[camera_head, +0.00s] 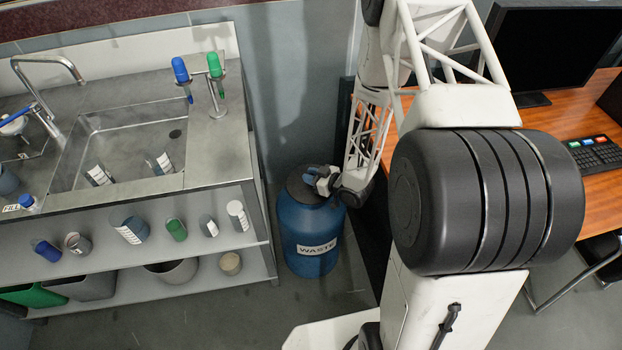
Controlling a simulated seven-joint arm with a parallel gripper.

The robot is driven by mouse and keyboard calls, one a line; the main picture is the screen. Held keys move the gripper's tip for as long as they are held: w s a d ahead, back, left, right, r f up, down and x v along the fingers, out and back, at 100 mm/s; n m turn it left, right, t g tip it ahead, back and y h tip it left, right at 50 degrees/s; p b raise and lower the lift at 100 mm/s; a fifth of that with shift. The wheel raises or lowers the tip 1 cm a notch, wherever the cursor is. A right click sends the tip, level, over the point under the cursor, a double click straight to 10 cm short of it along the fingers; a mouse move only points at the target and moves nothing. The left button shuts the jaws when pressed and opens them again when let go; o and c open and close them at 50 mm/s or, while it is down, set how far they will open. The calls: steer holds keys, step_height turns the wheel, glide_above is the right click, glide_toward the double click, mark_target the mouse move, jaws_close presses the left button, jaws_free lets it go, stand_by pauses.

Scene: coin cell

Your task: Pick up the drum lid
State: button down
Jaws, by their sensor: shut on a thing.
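The blue waste drum (308,228) stands on the floor right of the sink bench, with a white "WASTE" label on its front. Its dark lid (297,190) lies on top of the drum, looking level; I cannot tell whether it is raised at all. My gripper (311,178) is over the lid, shut on it near the middle. The fingertips are small here, and the gripper and wrist hide part of the lid's right side.
A steel sink bench (215,150) with shelves of bottles and bins stands left of the drum. An orange desk (598,180) with a monitor and keyboard (594,152) is at right. Bare floor (255,315) lies in front of the drum.

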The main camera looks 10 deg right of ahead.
steer(key=shift+r, duration=0.25)
steer(key=shift+r, duration=0.85)
steer(key=shift+s+r, duration=0.35)
steer(key=shift+r, duration=0.4)
steer(key=s+r, duration=0.1)
steer(key=s, duration=1.4)
steer(key=shift+s+d+r, duration=0.15)
steer(key=shift+d, duration=0.2)
